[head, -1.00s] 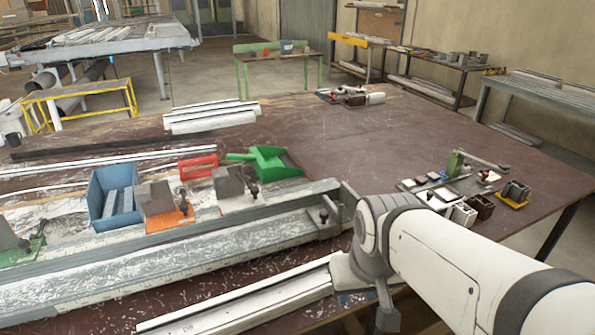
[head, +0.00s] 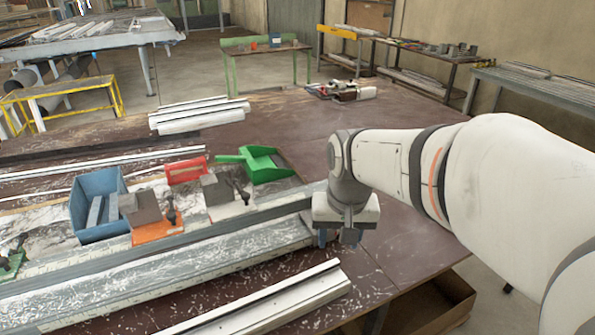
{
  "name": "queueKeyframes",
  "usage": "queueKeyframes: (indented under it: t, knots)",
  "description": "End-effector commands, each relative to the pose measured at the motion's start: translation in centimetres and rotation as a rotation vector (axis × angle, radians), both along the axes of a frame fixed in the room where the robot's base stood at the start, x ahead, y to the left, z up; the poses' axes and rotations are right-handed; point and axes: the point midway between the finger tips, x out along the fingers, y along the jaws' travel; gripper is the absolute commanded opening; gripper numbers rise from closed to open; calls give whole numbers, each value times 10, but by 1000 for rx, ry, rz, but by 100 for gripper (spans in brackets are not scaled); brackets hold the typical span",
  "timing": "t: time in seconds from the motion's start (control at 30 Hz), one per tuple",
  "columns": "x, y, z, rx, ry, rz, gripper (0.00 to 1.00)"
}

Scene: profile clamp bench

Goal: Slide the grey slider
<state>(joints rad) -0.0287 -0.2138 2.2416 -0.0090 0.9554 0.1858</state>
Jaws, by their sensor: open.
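The grey slider (head: 217,188) is a dark grey block with a black knob on a pale base. It sits on the long metal rail (head: 105,298), to the right of the orange slider (head: 146,215). A green slider (head: 12,262) is at the left picture edge. My gripper (head: 336,238) points down over the right end of the rail, right of the grey slider and apart from it. It is open and looks empty. It hides the rail's end block.
A blue bin (head: 97,213), a red tool (head: 187,170) and a green dustpan (head: 262,165) lie behind the rail. White profiles (head: 270,298) lie in front of it. The table (head: 290,125) behind my gripper is largely clear.

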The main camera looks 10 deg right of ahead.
Motion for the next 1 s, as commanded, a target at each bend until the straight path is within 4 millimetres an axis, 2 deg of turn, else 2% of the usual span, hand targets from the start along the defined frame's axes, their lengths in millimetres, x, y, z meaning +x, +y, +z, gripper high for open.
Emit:
queueKeyframes:
  t: [0.03,0.2,0.3,0.43,0.5,0.63,0.77,1.0]
  knots:
    - [24,0,4,4,21,-32,47]
    - [97,0,0,19,79,-149,47]
    - [134,0,-9,24,108,-210,47]
    - [168,0,-22,27,136,-272,47]
    - [180,0,-28,28,146,-295,47]
    - [192,0,-35,28,156,-318,47]
    - [194,0,-47,28,159,-323,47]
    - [193,0,-86,27,162,-321,47]
